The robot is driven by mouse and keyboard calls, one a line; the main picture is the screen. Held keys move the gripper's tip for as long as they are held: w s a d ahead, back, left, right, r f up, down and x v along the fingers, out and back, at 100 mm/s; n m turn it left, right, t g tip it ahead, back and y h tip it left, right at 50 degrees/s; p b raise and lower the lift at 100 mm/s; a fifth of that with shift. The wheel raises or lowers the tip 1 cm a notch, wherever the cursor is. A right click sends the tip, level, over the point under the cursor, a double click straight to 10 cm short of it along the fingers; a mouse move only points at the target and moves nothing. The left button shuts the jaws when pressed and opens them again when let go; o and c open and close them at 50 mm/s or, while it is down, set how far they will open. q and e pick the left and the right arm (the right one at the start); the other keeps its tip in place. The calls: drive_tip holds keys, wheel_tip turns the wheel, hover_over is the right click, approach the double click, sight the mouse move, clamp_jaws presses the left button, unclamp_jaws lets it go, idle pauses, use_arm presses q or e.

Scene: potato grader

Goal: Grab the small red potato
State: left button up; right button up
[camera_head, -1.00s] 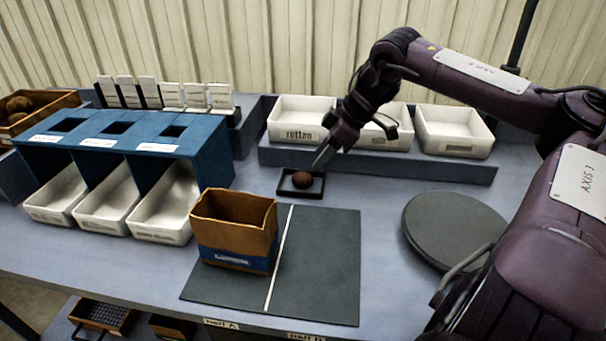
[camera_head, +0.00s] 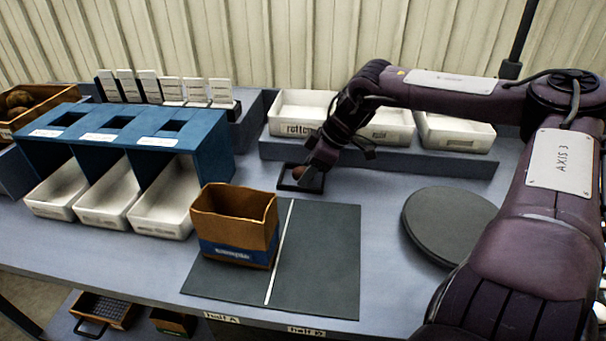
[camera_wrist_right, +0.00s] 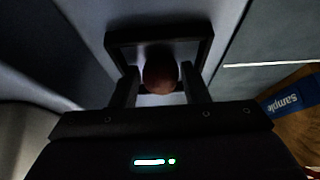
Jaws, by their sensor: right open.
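The small red potato (camera_head: 299,172) sits in a small dark square tray (camera_head: 287,186) on the table. My right gripper (camera_head: 310,176) is down at the tray and partly covers the potato in the head view. In the right wrist view the potato (camera_wrist_right: 160,76) lies between the two fingers of the open right gripper (camera_wrist_right: 160,90), with a narrow gap on each side. The tray's frame (camera_wrist_right: 158,38) shows beyond the fingertips. My left gripper is in neither view.
A brown box (camera_head: 233,220) stands on the dark mat (camera_head: 325,270) in front of the tray. White bins, one marked "rotten" (camera_head: 298,108), line a raised shelf behind. A blue chute rack (camera_head: 210,150) stands left, and a round dark disc (camera_head: 450,222) lies right.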

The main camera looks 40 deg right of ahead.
drive_tip(key=c, duration=0.7)
drive_tip(key=shift+r, duration=0.15)
